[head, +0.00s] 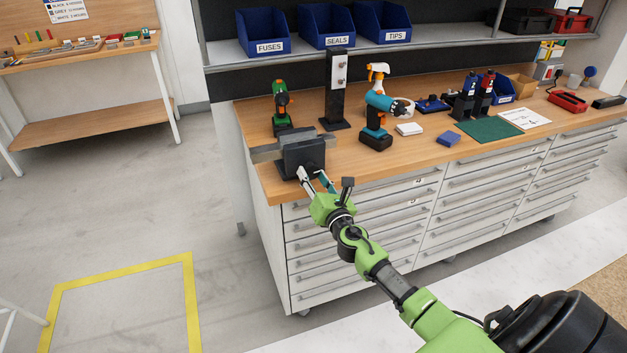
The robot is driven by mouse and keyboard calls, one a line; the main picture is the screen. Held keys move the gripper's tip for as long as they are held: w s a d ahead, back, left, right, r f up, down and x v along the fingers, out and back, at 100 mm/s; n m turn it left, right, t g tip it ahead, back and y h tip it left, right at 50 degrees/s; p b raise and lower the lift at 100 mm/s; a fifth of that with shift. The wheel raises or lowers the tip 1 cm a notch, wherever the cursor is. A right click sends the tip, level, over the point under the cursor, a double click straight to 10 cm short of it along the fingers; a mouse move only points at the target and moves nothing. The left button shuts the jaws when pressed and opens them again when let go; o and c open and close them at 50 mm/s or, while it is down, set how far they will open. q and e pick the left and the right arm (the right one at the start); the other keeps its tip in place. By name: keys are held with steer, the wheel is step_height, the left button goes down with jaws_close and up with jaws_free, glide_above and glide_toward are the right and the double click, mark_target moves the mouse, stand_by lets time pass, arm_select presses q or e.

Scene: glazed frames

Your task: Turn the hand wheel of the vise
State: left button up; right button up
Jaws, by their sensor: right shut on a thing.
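The vise (301,153) is a dark grey block with a lighter metal bar, at the near left corner of the wooden workbench (350,157). My right arm comes in from the lower right, and my right gripper (316,178) is at the front of the vise, just over the bench's front edge. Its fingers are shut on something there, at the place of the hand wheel. The hand wheel itself cannot be made out clearly, as the gripper and its small size hide it. My left gripper is not in view.
A green-black drill (281,108) and a dark post (336,90) stand behind the vise. A teal drill (377,120) and a spray bottle (378,75) stand to its right. Drawers (365,230) fill the bench front. Open floor lies at left.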

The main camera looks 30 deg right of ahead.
steer(key=m+b, duration=0.1)
steer(key=m, duration=0.5)
steer(key=shift+m, duration=0.3)
steer(key=m, duration=0.6)
steer(key=shift+r+b, duration=0.1)
steer(key=shift+b, duration=0.2)
steer(key=shift+m, duration=0.3)
steer(key=o, duration=1.1)
steer(key=v, duration=1.2)
